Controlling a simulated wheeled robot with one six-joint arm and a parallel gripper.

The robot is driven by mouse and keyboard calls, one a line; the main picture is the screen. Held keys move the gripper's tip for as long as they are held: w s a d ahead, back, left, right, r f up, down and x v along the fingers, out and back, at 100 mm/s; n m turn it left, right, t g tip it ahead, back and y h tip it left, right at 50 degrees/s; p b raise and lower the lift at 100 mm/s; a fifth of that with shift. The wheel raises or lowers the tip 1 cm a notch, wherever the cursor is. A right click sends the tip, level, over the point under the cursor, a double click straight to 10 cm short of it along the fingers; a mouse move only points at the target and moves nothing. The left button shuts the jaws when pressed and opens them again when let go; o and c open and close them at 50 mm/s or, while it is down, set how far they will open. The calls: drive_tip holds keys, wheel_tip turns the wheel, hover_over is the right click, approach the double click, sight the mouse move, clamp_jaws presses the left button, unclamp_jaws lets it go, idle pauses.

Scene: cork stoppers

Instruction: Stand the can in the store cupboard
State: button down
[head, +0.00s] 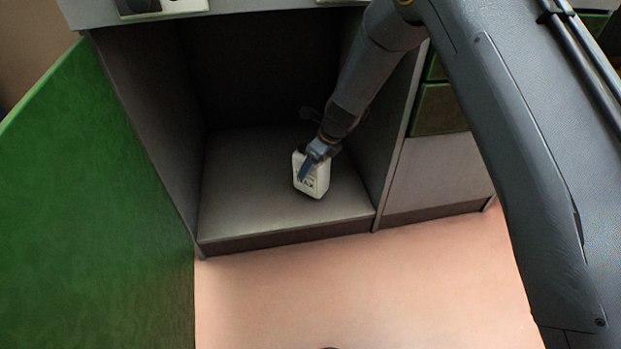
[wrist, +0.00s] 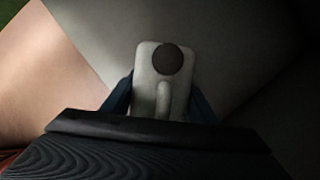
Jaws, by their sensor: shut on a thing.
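The can (head: 318,182) is a pale, flat-sided container with dark lettering on its side. In the head view it is upright or nearly so, inside the open store cupboard (head: 235,205), over the right part of its floor. My gripper (head: 309,166) reaches in from above and is shut on the can. In the wrist view the can (wrist: 145,75) shows from above, with a round dark cap and a pale handle, between the two blue fingers of my gripper (wrist: 160,98). I cannot tell whether its base touches the cupboard floor.
The green door (head: 95,180) stands open at the left. The cupboard's right side wall (head: 395,130) is close to my arm. Drawers (head: 440,108) are to the right of it. The cupboard floor left of the can is bare. The pinkish room floor (head: 350,290) in front is clear.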

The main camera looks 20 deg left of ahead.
drive_tip(key=shift+f+b, duration=1.1)
drive_tip(key=shift+f, duration=1.05)
drive_tip(key=shift+f, duration=0.15)
drive_tip(key=c, duration=0.7)
unclamp_jaws()
